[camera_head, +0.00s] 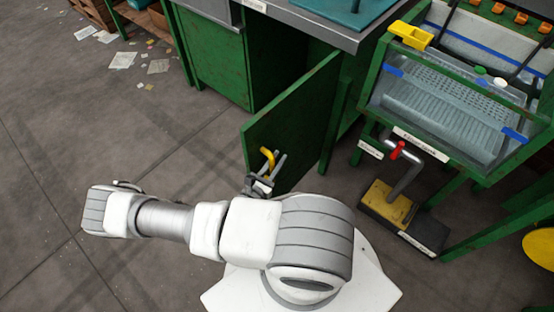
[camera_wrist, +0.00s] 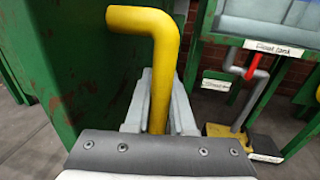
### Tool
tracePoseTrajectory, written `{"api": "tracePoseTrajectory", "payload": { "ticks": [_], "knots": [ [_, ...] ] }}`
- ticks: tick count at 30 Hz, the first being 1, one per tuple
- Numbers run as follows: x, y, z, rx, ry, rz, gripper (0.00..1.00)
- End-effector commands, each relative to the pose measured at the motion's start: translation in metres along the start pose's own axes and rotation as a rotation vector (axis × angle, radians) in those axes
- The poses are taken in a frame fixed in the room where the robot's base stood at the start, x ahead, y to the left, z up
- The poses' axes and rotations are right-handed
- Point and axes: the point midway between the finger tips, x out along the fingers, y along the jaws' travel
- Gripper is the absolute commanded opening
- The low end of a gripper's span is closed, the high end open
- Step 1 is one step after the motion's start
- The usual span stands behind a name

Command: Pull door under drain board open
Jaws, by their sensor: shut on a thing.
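The green door (camera_head: 290,115) stands swung out from the green cabinet, at an angle to its front, below a grey counter top (camera_head: 345,38). It also fills the left of the wrist view (camera_wrist: 75,60). A yellow bent handle (camera_head: 267,157) sticks out from the door's face. In the wrist view the handle (camera_wrist: 158,60) runs down between my fingers. My gripper (camera_head: 265,172) is shut on the handle; its grey fingers also show in the wrist view (camera_wrist: 160,105). The lower end of the handle is hidden by the gripper.
At the right stands a green-framed tank (camera_head: 450,100) with a red-handled valve (camera_head: 397,150) and pipe above a yellow-and-black base (camera_head: 390,205). Green legs stand near the door's right side. The floor left of the door is open, with scattered papers (camera_head: 123,60) farther back.

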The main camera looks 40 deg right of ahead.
Motion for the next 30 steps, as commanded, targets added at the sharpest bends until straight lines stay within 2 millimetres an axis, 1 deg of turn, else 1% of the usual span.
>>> {"api": "tracePoseTrajectory", "payload": {
  "ticks": [12,13,14,15,25,30],
  "knots": [
    [-0.0009,0.0002,-0.0019,-0.001,0.005,0.001,0.00],
    [-0.0009,0.0002,-0.0019,-0.001,0.005,0.001,0.26],
    [-0.0009,0.0002,-0.0018,0.000,0.005,0.001,0.31],
    [-0.0007,0.0002,-0.0016,-0.001,0.004,0.001,0.35],
    [-0.0005,0.0003,-0.0005,0.000,0.001,0.000,0.35],
    [-0.0036,0.0026,-0.0005,0.001,0.002,-0.001,0.35]
  ]
}}
